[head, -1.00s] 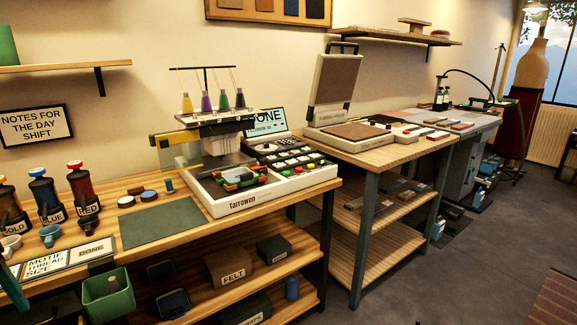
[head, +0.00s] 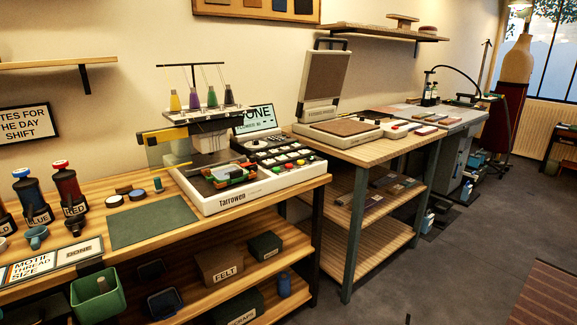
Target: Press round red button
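A white embroidery machine (head: 262,198) labelled Tarrowen stands on the near wooden table. Its sloped panel (head: 270,146) carries several pale keys. A small red button (head: 303,152) sits near the panel's right end, close to a green one (head: 312,158); both are too small here to tell their exact shape. Another small red spot (head: 415,125) shows on the white control strip beside the heat press on the second table. My gripper is not in view, so whether it is open or shut does not show.
A green mat (head: 150,222), thread-coloured bottles and a green bin (head: 98,296) are at the left. The open heat press (head: 335,130) stands on the second table (head: 365,152). Shelves below hold boxes. Grey floor (head: 440,265) is clear at the right, with a rug (head: 545,295).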

